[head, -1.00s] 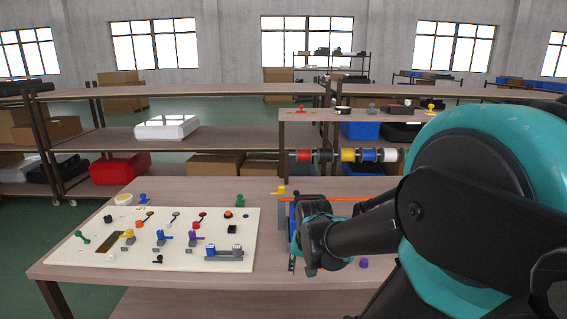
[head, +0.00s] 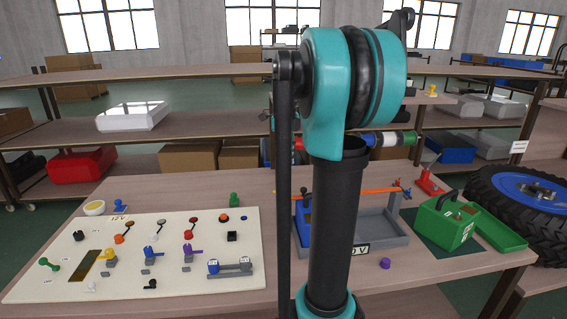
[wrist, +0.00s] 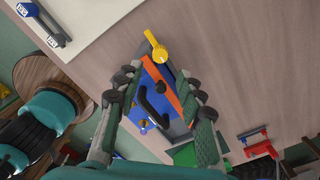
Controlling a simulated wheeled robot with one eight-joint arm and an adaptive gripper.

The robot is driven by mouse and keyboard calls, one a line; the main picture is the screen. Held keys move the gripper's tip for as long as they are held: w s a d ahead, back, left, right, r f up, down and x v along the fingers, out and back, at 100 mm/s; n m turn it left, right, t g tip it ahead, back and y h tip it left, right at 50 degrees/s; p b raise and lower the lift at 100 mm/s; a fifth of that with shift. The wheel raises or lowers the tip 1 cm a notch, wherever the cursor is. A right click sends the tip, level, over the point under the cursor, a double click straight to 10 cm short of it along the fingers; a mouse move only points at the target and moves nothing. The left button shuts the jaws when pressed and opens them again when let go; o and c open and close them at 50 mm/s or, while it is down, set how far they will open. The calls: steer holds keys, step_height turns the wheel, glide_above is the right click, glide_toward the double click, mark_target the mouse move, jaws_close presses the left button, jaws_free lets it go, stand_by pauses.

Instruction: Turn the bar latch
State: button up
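The orange bar (head: 372,190) runs across the top of a grey tray (head: 400,240) and looks like the bar latch. In the wrist view the bar (wrist: 169,84) shows foreshortened, with a yellow handle (wrist: 157,50) near its far end. A blue box (head: 303,212) with a black handle stands at the tray's left end; it also shows in the wrist view (wrist: 150,74). My gripper (wrist: 160,84) is open, its fingers spread either side of the box and bar in that view. I cannot tell its height above them. My arm hides part of the bar in the head view.
A cream panel (head: 60,284) with switches and levers lies left of the tray. A green box (head: 446,222), a red tool (head: 428,182) and a purple knob (head: 385,263) are on the right. A wheel (head: 530,200) stands at the far right.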

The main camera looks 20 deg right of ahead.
mark_target(286, 184)
step_height(286, 184, down, 9)
steer(key=shift+f, duration=0.1)
steer(key=shift+r, duration=0.2)
steer(key=c, duration=0.7)
steer(key=n, duration=1)
steer(key=shift+n, duration=0.3)
steer(key=n, duration=0.6)
steer(key=shift+n, duration=0.3)
steer(key=o, duration=0.9)
